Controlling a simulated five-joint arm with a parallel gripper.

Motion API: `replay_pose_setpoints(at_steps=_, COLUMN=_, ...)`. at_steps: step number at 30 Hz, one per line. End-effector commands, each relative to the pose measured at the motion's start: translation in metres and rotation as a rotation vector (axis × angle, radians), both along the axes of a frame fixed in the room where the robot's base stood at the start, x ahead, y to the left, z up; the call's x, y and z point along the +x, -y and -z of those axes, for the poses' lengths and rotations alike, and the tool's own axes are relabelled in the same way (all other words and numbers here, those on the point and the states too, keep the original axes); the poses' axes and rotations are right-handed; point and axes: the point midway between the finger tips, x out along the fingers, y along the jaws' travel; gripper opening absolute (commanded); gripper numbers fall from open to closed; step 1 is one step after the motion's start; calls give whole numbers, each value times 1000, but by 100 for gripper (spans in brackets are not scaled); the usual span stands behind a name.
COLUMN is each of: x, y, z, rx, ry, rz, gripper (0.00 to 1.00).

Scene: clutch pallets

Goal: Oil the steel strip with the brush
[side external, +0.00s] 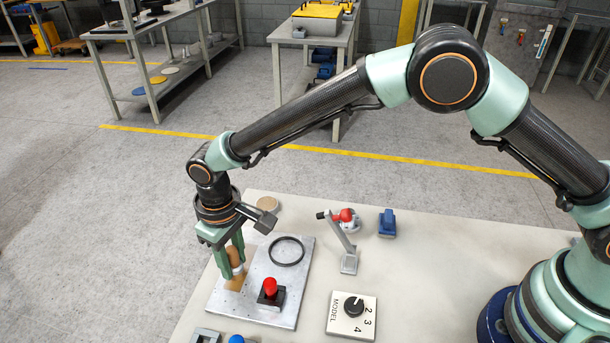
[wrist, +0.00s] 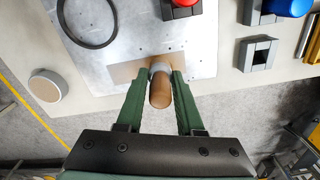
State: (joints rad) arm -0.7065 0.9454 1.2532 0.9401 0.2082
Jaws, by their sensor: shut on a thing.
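My gripper (side external: 234,268) is shut on the brush (side external: 235,254), which has a rounded brown handle and a pale grey collar. The brush also shows between the green fingers (wrist: 160,75) in the wrist view, its handle (wrist: 160,92) toward the camera. The patch shows beside the collar in the wrist view (wrist: 124,73). I cannot make out a separate steel strip.
On the plate are a black ring (side external: 287,264) and a red-knobbed block (side external: 270,289). A round tan disc (side external: 267,203), a grey lever with a red part (side external: 346,243), a blue block (side external: 387,223) and a MODEL dial (side external: 352,316) stand around it. Clear table lies at right.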

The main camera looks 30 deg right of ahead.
Motion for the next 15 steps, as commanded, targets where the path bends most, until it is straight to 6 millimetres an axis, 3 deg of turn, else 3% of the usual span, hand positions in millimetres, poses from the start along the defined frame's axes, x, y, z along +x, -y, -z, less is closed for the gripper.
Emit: replay_pose_setpoints(at_steps=15, x=14, y=15, z=-2, rx=-2, ry=-2, rz=2, gripper=0)
